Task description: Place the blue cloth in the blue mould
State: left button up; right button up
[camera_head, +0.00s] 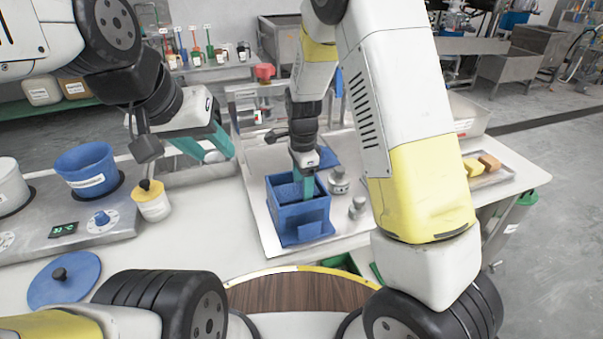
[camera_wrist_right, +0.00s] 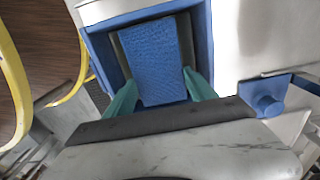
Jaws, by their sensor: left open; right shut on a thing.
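The blue mould (camera_head: 305,215) is an open box on a metal tray in the middle of the head view. It also shows in the right wrist view (camera_wrist_right: 203,35). My right gripper (camera_head: 307,186) points down into the mould with its green fingers. It is shut on the blue cloth (camera_wrist_right: 152,60), which lies between the fingertips inside the mould's walls. The cloth also shows as a textured blue patch in the head view (camera_head: 287,193). Whether it touches the mould's floor is hidden. My left gripper (camera_head: 212,150) is open and empty, left of the mould above the table.
A small jar with a yellow lid (camera_head: 152,203) stands left of the mould. A blue pot (camera_head: 87,168) sits on the hotplate, with a blue lid (camera_head: 64,279) in front. Metal weights (camera_head: 339,182) stand right of the mould. A tray with yellow and brown blocks (camera_head: 483,168) is further right.

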jog(key=shift+f, duration=0.8)
jog(key=o, duration=1)
jog(key=shift+f, duration=0.1)
jog(key=shift+o, duration=0.2)
notch_tip(320, 180, up, 11)
jog(key=s+d+r+n+t+y, duration=0.25)
jog(key=s+d+r+n, duration=0.55)
jog(key=r, duration=0.4)
jog(key=s+d+r+n+t, duration=0.2)
jog(key=s+n, duration=0.1)
jog(key=s, duration=0.3)
jog(key=s+d+r+n+t, duration=0.1)
jog(key=s+d+r+n, duration=0.1)
jog(key=s+n, duration=0.2)
jog(key=shift+s+d+t, duration=0.25)
jog(key=shift+s+t, duration=0.1)
jog(key=shift+s, duration=0.75)
